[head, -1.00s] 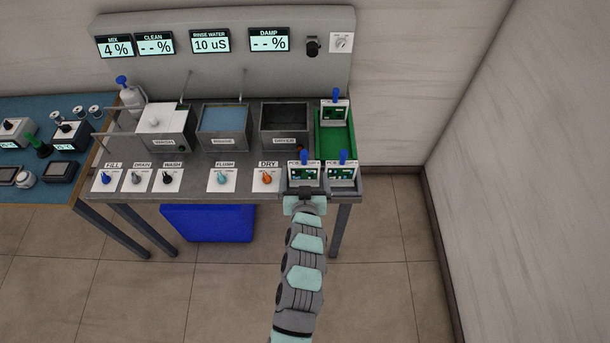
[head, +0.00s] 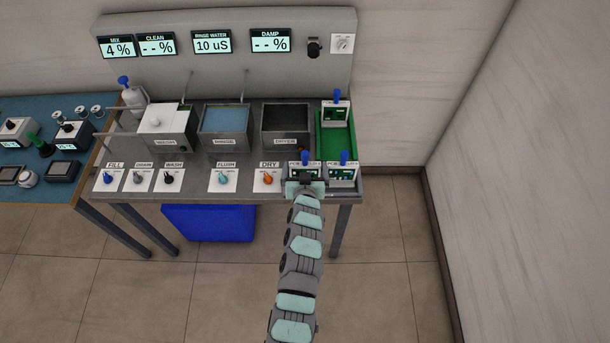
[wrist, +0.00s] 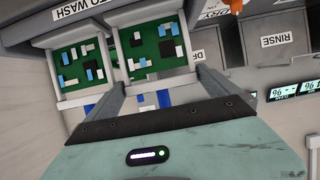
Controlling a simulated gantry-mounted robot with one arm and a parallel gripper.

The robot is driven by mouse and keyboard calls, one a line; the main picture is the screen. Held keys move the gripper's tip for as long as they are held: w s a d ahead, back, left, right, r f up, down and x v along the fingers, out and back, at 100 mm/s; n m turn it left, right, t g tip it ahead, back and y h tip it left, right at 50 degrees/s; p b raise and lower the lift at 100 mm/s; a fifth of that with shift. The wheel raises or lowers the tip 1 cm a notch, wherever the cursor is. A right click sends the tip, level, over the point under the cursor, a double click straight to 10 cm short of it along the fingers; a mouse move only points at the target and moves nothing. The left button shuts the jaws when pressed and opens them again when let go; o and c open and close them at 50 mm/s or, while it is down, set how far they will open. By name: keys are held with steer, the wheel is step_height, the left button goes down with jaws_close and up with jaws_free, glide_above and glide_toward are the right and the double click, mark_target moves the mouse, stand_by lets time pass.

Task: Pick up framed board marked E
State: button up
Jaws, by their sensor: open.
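Two framed green circuit boards stand side by side at the bench's front right, a left one (head: 309,172) and a right one (head: 343,174), each with a blue handle. A third framed board (head: 335,113) stands behind, by the green tray. I cannot read which is marked E. My gripper (head: 305,181) is in front of the left front board and partly covers it. In the wrist view my open gripper (wrist: 164,90) has its fingers either side of this board's blue handle (wrist: 164,98); contact is unclear. The other front board (wrist: 81,64) is outside the fingers.
The green tray (head: 338,143) lies behind the front boards. The dryer (head: 286,125), rinse basin (head: 225,130) and wash unit (head: 165,130) stand left of it. Knob panels, including DRY (head: 267,180), line the front edge. A blue bin (head: 208,222) is below.

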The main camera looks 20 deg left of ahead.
steer(key=shift+c, duration=0.2)
steer(key=c, duration=1.7)
